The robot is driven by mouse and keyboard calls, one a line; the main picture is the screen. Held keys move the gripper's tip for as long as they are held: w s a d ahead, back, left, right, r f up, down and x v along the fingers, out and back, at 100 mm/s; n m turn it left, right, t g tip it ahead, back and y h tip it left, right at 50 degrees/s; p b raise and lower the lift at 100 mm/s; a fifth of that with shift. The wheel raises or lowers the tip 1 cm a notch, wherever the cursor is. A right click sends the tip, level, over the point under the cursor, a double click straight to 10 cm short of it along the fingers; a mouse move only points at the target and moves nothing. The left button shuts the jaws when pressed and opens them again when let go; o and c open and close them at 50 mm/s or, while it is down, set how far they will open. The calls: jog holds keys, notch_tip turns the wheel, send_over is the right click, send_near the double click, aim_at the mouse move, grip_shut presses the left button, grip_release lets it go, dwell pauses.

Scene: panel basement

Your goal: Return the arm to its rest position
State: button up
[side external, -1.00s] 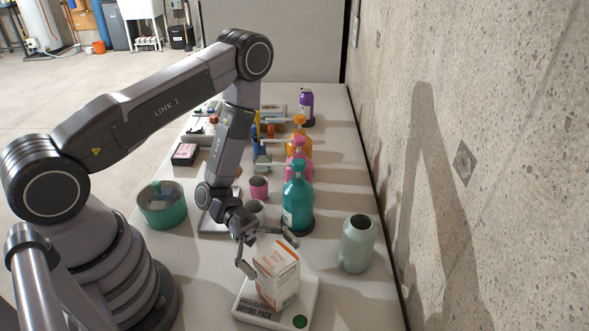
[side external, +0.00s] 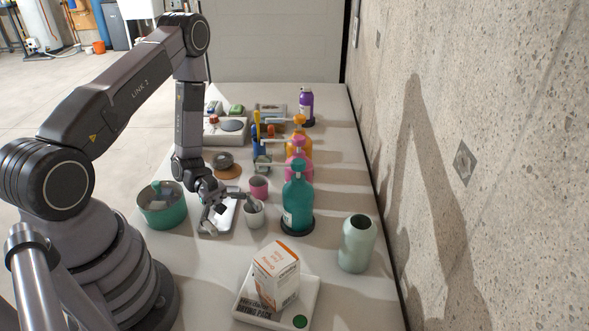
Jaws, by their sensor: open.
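My gripper (side external: 221,219) is open and empty. In the picture it hangs over a white tray (side external: 207,233) near the left-middle of the table, just left of a small white cup (side external: 254,221). Whether it touches the tray or the cup cannot be told. My arm is bent high, with its forearm hanging nearly straight down. A white and orange box (side external: 276,277) stands on a white pad with a green dot (side external: 300,321) at the near end of the table, apart from my gripper.
A green pot (side external: 162,212) stands left of my gripper. To the right are a teal pump bottle (side external: 297,203), pink and orange bottles behind it, and a pale green jar (side external: 356,244). A pink cup (side external: 258,187) stands behind the white cup. A concrete wall (side external: 490,150) borders the right side.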

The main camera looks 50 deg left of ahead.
jog(key=shift+a, duration=0.45)
